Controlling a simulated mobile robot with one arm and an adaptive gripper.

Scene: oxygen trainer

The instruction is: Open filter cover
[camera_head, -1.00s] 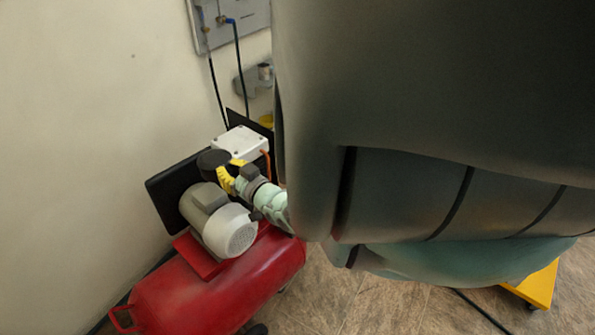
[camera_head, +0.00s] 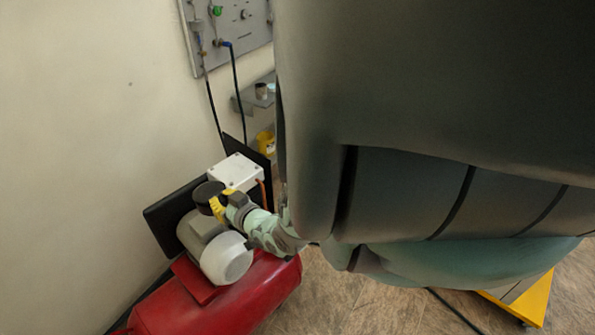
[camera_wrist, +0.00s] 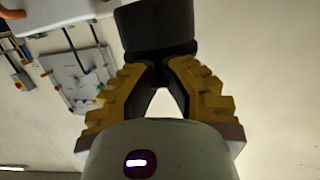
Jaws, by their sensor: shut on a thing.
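The filter cover appears as a dark round cap (camera_head: 207,193) above the grey motor of the red compressor. In the wrist view it is a black cylinder (camera_wrist: 157,28) at the top, with a narrower black part below it. My gripper (camera_head: 219,205) has yellow fingers and meets the dark cap from the right in the head view. In the wrist view its two fingers (camera_wrist: 160,68) converge on the lower part of the black cylinder and are shut on it. Whether the cap is apart from its seat cannot be told.
The red compressor tank (camera_head: 215,305) with its grey motor (camera_head: 220,255) lies below. A white box (camera_head: 236,172) stands close behind the gripper. A grey panel (camera_head: 228,32) with hoses hangs on the wall. My arm hides the right side of the head view.

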